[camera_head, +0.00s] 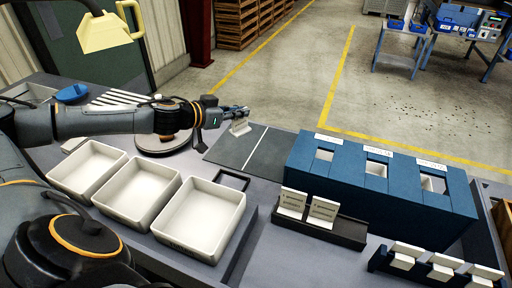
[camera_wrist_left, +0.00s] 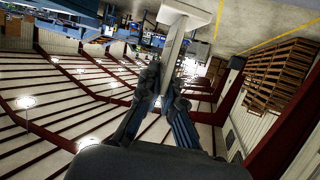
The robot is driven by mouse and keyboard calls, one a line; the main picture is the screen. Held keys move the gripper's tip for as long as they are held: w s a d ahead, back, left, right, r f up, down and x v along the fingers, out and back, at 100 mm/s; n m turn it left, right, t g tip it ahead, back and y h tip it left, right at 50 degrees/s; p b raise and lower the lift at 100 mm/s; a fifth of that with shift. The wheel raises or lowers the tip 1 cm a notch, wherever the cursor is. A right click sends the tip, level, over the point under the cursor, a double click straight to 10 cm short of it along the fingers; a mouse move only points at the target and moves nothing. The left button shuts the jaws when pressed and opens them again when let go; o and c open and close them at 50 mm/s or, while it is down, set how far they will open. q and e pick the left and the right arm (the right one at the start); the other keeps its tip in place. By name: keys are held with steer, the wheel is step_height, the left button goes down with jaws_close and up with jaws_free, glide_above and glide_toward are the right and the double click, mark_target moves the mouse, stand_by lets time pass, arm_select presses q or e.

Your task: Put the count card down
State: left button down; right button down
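My left gripper (camera_head: 236,113) reaches in from the left and is shut on a small white card (camera_head: 240,127). The card hangs below the fingertips, above the far left part of a dark grey mat (camera_head: 222,147) with a white line across it. In the left wrist view the fingers (camera_wrist_left: 166,98) pinch the pale card (camera_wrist_left: 172,48), seen nearly edge-on. No writing on it is readable. Two printed cards, one (camera_head: 292,203) left of the other (camera_head: 323,211), stand in a black holder (camera_head: 345,236). My right gripper is not in view.
Three empty white trays, the nearest being one (camera_head: 204,222), stand at the left. A blue box (camera_head: 400,200) with three openings is right of the mat. A black rack (camera_head: 430,269) with white blocks is front right. A round grey disc (camera_head: 160,145) lies under my left forearm.

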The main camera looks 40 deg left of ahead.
arm_select(q)
steer(key=w+a+f+n+y, duration=0.5)
steer(key=w+a+f+y, duration=0.1)
steer(key=a, duration=0.4)
steer(key=shift+f+y, duration=0.3)
steer(key=shift+f, duration=0.1)
steer(key=shift+s+a, duration=0.1)
steer(key=shift+s, duration=0.05)
